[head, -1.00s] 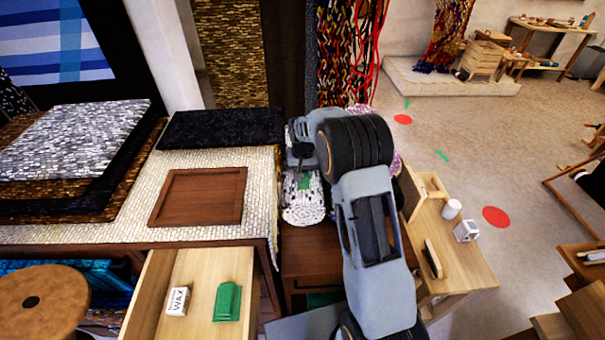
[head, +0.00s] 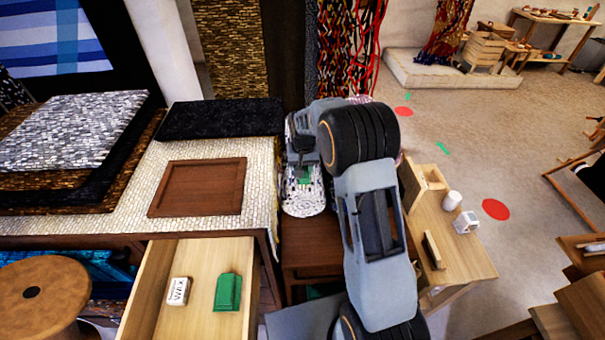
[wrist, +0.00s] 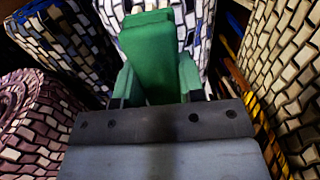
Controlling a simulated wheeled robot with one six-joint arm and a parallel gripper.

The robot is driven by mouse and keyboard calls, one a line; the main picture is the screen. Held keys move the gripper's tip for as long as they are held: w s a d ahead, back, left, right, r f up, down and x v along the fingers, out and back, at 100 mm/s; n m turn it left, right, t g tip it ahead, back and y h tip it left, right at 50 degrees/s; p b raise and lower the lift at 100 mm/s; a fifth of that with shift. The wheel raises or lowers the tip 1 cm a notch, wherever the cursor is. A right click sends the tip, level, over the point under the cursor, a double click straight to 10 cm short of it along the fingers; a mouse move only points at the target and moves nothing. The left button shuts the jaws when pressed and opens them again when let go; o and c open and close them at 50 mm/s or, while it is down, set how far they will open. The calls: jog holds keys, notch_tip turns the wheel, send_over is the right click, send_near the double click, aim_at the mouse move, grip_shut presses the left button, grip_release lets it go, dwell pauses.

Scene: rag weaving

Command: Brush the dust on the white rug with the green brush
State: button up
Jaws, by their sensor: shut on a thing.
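My gripper (wrist: 157,85) is shut on the green brush (wrist: 152,50), which sticks out ahead of the jaws in the wrist view. In the head view the brush (head: 304,178) is a small green patch below my wrist, over a pale, speckled rolled rug (head: 303,203). A pale rug with dark patches (wrist: 190,25) lies directly behind the brush in the wrist view. I cannot tell whether the bristles touch it. Dust cannot be made out. My wrist and forearm hide part of the rug in the head view.
An open drawer (head: 205,315) at front left holds a WAX box (head: 178,291) and a green block (head: 228,292). A wooden stand (head: 455,260) is right of my arm.

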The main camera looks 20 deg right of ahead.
jog(key=shift+w+d+p, duration=0.2)
jog(key=shift+w, duration=0.7)
jog(key=shift+w+d+p, duration=0.15)
jog(key=shift+w+p, duration=0.05)
jog(key=shift+w, duration=0.7)
jog(key=shift+r+p, duration=0.35)
jog(key=shift+r, duration=0.4)
jog(key=shift+p, duration=0.3)
jog(key=shift+r+p, duration=1.2)
jog(key=shift+r, duration=0.7)
